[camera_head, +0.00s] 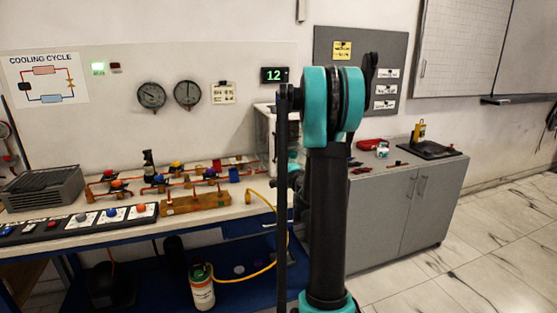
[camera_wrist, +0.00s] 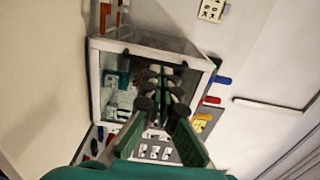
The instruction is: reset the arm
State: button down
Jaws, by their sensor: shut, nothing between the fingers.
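My gripper (camera_wrist: 163,106) shows in the wrist view, with its dark and green fingers reaching up from the bottom edge. It is shut with nothing held. Past it is a glass-sided box with a pale frame (camera_wrist: 95,75), seen tilted. I cannot tell the gap between them. In the head view, my arm (camera_head: 328,220) stands upright right of the middle, a dark link with teal joints. My gripper is not clearly visible there. The arm hides part of the bench's right end and the wall behind.
A grey cabinet (camera_head: 405,215) stands right. The tiled floor (camera_head: 500,240) at right is clear.

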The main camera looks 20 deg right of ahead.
jog(key=s+a+f+n+g+y, duration=0.2)
jog(key=s+a+f+n+g, duration=0.3)
jog(key=s+a, duration=0.45)
jog(key=s+a+f+n+g+y, duration=0.2)
jog(key=s+a+f+n+g, duration=0.1)
jog(key=s+a+n, duration=0.6)
jog(key=s+d+f+n+g+h, duration=0.1)
jog(key=s+d+f+g, duration=0.1)
jog(key=s, duration=0.5)
jog(key=s+d+f+n+g+h, duration=0.1)
jog(key=s+d+f+g+h, duration=0.1)
jog(key=s+f, duration=0.2)
jog(key=s+d+f+n+g+h, duration=0.1)
jog(key=s+f, duration=0.3)
jog(key=s, duration=0.6)
jog(key=shift+d+g+h, duration=0.4)
jog(key=shift+d+h, duration=0.1)
